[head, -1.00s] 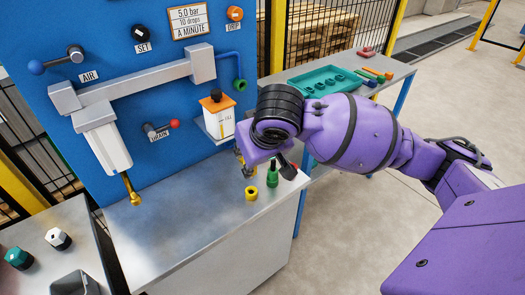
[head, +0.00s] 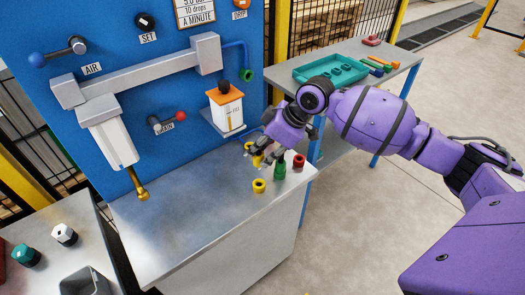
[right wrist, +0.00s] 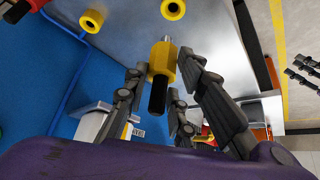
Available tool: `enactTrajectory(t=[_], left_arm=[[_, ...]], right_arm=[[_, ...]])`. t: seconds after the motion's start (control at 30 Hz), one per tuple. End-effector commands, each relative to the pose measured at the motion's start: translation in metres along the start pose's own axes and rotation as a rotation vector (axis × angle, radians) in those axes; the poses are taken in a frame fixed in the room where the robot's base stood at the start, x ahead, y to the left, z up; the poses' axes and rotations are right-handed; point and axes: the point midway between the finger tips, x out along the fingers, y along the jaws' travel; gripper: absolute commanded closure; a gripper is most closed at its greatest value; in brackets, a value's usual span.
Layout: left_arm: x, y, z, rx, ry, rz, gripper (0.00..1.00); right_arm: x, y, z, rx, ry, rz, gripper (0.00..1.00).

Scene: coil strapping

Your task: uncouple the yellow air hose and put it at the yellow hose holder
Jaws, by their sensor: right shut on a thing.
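My right gripper (head: 258,157) is over the back right of the metal bench, its fingers around a yellow hose coupling (head: 257,161). In the right wrist view the yellow coupling (right wrist: 162,60) has a silver tip and a black end, and lies between the fingers of the right gripper (right wrist: 172,85). A yellow ring-shaped piece (head: 259,186) stands on the bench in front of the gripper. A second yellow ring (head: 248,146) is just behind it. Both rings are apart from the coupling in the wrist view. I cannot tell which is the hose holder. My left gripper is not in view.
A green fitting (head: 279,171) and a red one (head: 299,161) stand close to the gripper's right. An orange-topped container (head: 226,108) sits on a shelf behind. A brass-tipped filter bowl (head: 112,145) hangs at left. The bench (head: 190,215) is clear at front left.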

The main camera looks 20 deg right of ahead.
Motion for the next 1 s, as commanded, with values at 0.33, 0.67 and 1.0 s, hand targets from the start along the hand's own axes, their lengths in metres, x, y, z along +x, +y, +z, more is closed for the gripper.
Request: enactTrajectory(t=[0.33,0.67,1.0], left_arm=[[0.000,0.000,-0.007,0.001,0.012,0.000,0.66],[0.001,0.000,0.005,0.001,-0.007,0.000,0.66],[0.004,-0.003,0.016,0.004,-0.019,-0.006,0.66]], right_arm=[[-0.002,0.001,-0.002,0.012,0.004,-0.007,1.00],[0.018,-0.001,0.011,0.020,0.002,-0.017,1.00],[0.045,-0.002,0.027,0.021,0.002,-0.016,1.00]])
